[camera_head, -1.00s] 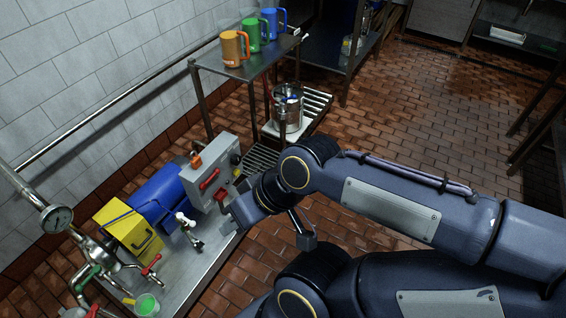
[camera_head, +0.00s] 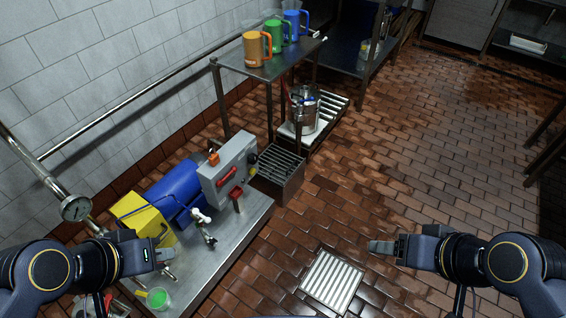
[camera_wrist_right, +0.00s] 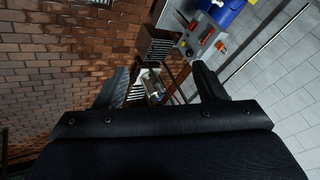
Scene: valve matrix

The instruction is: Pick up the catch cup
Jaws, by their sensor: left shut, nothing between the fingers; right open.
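A small clear cup with a green inside (camera_head: 158,298), which looks like the catch cup, stands on the steel bench at the lower left in the head view. My left gripper (camera_head: 168,256) is shut and empty, just above and behind the cup in the picture, apart from it. My right gripper (camera_head: 376,246) is over the tiled floor at the right, far from the cup. In the right wrist view its two fingers (camera_wrist_right: 160,88) are spread with nothing held between them. The cup cannot be made out in that view.
The steel bench (camera_head: 222,262) carries a yellow box (camera_head: 138,212), a blue tank (camera_head: 178,190) and a grey control box (camera_head: 228,172). A pressure gauge (camera_head: 76,208) stands at the left. Orange, green and blue mugs stand on a shelf (camera_head: 262,68) behind. The floor at right is clear.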

